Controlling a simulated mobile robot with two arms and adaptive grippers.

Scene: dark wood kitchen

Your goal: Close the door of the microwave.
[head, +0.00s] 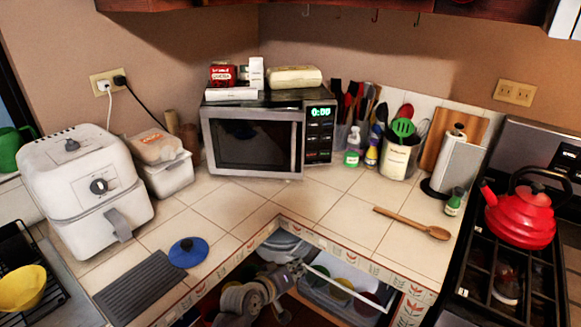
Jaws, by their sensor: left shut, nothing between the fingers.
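The microwave (320,136) stands at the back of the tiled counter, in the corner. Its dark-windowed door (252,144) lies across the front, to the left of the control panel with its green clock. The door looks shut or very nearly so; I cannot tell whether a small gap is left at its right edge. My left gripper (297,268) is low in front of the counter's inner corner, below and apart from the microwave. It is shut and empty. My right gripper is not in view.
A white air fryer (80,170) and a plastic container (165,170) stand left of the microwave. Packages (295,77) lie on top. Utensil holders (398,158) stand right. A wooden spoon (412,223) lies on the counter. The tiles before the microwave are clear.

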